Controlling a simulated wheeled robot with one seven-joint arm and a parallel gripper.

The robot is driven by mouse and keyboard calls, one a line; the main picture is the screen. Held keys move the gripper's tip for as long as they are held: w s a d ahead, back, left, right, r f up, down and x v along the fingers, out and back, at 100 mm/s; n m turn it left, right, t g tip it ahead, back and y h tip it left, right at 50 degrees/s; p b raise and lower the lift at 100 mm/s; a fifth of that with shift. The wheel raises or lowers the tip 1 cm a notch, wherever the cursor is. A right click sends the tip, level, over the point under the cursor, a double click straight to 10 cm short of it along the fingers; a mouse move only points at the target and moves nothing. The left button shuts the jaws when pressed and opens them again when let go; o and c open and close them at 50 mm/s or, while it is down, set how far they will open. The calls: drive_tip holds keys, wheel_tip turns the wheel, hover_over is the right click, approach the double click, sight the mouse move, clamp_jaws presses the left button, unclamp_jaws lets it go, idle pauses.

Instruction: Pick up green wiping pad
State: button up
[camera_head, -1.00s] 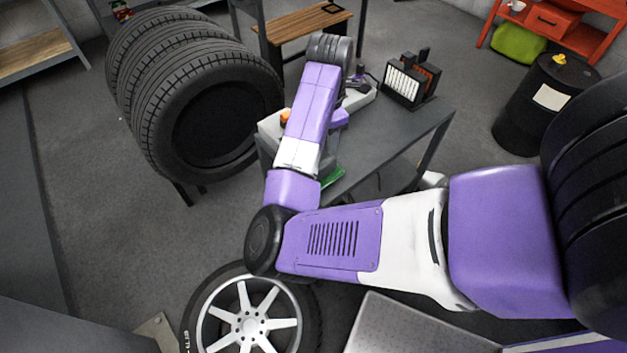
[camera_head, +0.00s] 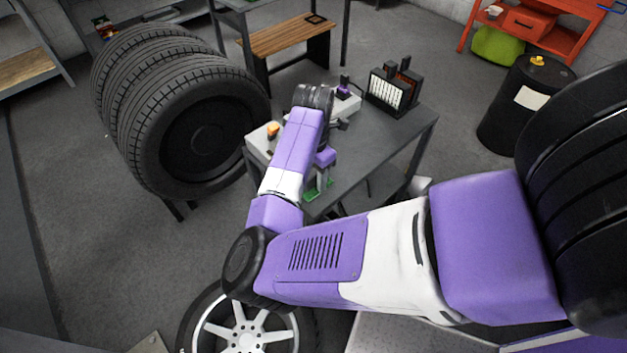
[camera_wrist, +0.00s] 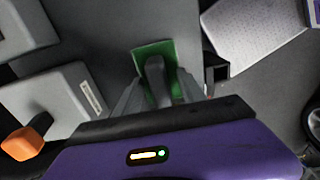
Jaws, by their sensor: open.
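The green wiping pad (camera_wrist: 153,51) lies flat on the grey table near its edge. In the wrist view, my gripper (camera_wrist: 158,88) is directly over the pad, its fingers covering the pad's middle and near part. It is open; I cannot tell whether the fingertips touch the pad. In the head view, a green strip of the pad (camera_head: 312,195) shows at the near corner of the table (camera_head: 375,150), mostly hidden behind my arm and gripper.
A grey-white device with an orange knob (camera_wrist: 22,143) stands left of my gripper. A black-framed panel with white bars (camera_head: 389,92) stands at the table's back right. Stacked tyres (camera_head: 180,120) are left of the table; a black drum (camera_head: 525,105) is right.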

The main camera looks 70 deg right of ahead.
sight(313, 173)
drive_tip(key=shift+f, duration=0.15)
clamp_jaws()
idle(0.4)
wheel_tip(313, 173, up, 20)
drive_tip(key=p, duration=0.2)
drive_tip(key=shift+p, duration=0.4)
